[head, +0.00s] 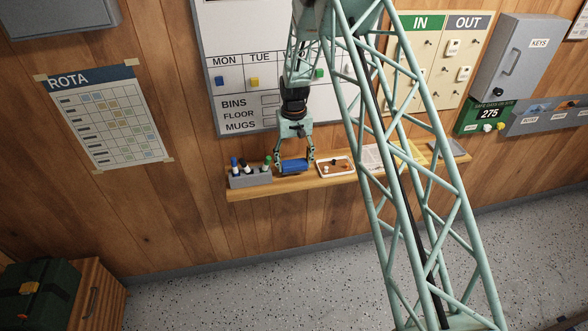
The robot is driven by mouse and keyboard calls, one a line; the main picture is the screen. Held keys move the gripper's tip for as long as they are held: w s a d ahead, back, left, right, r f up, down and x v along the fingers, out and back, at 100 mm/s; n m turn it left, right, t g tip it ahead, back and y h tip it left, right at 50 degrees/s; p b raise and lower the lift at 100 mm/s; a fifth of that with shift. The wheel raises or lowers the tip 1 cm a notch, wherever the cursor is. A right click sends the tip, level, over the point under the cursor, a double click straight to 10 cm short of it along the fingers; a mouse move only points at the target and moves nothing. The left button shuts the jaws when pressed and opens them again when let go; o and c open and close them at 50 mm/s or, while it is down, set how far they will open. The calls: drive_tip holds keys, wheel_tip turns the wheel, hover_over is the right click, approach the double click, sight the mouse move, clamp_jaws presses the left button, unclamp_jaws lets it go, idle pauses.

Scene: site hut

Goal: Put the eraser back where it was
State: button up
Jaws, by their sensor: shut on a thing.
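The blue eraser (295,167) is at the wooden shelf (335,179) below the whiteboard. It lies between the grey pen holder (250,181) on its left and a small white-rimmed tray (323,175) on its right. My gripper (294,162) points down from above, with one finger at each end of the eraser, and is shut on it. I cannot tell whether the eraser rests on the shelf or is just above it. The fingertips partly cover its ends.
The whiteboard (240,105) stands behind my gripper, with coloured magnets under day names. Several markers stand in the pen holder. Small items lie in the tray. A paper (378,157) lies further right on the shelf, partly behind my arm. The floor (240,290) below looks clear.

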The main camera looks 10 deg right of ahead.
sight(294, 169)
drive_tip(key=shift+f+p, duration=0.3)
drive_tip(key=shift+f, duration=1.15)
drive_tip(key=shift+f, duration=0.15)
drive_tip(key=o, duration=0.9)
drive_tip(key=shift+r, duration=0.2)
wheel_tip(294, 169, up, 11)
drive_tip(key=shift+b, duration=0.65)
drive_tip(key=shift+r, duration=0.45)
